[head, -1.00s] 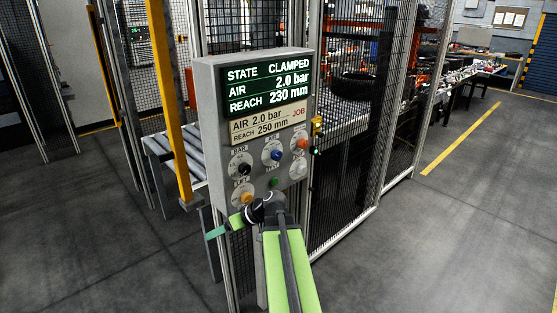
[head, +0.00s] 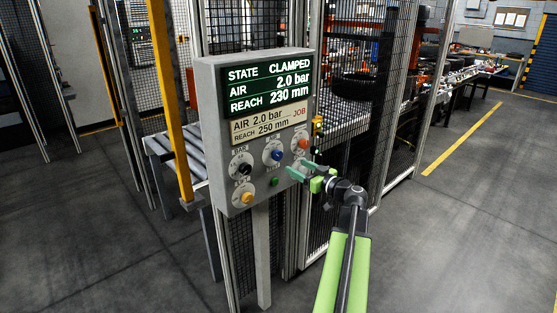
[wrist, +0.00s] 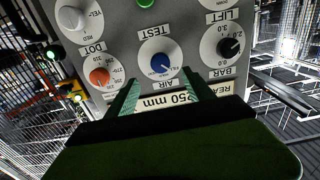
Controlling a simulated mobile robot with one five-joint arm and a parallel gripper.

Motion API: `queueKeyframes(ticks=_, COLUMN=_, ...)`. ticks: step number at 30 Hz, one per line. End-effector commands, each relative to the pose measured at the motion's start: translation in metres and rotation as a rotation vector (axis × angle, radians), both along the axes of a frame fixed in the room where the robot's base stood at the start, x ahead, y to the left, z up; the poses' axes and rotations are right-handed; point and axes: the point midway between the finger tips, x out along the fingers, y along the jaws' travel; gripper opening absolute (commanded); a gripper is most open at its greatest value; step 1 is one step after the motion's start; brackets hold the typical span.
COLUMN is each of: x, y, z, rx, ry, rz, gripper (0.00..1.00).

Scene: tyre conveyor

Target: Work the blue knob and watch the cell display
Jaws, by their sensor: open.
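The blue knob (head: 277,155) sits on a white dial in the middle of the grey panel (head: 225,190). It also shows in the wrist view (wrist: 159,63), where the panel appears upside down. The cell display (head: 265,85) reads STATE CLAMPED, AIR 2.0 bar, REACH 230 mm. The job card (head: 268,124) below it reads AIR 2.0 bar, REACH 250 mm. My gripper (head: 297,171) is open and empty at the panel's right side. In the wrist view its green fingers (wrist: 163,86) lie either side of the blue knob's line, apart from the knob.
An orange knob (head: 303,144), black knob (head: 243,169), yellow knob (head: 247,198) and green button (head: 274,182) surround the blue knob. A white knob (wrist: 72,18) shows in the wrist view. Mesh fencing (head: 350,150) stands behind the panel. The floor to the right is clear.

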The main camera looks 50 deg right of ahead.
Motion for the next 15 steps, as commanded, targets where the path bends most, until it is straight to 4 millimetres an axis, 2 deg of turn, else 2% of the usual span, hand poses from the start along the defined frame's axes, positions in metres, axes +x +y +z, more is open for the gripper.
queueKeyframes(ticks=1, x=0.015, y=-0.003, z=0.0, rx=0.0, ry=0.0, rz=0.003, gripper=0.61)
queueKeyframes(ticks=3, x=0.033, y=-0.004, z=0.0, rx=0.0, ry=0.0, rz=0.003, gripper=0.61)
queueKeyframes(ticks=9, x=0.078, y=-0.007, z=0.0, rx=0.0, ry=0.001, rz=0.002, gripper=0.61)
queueKeyframes(ticks=15, x=0.1, y=-0.008, z=0.0, rx=0.0, ry=0.001, rz=0.0, gripper=0.61)
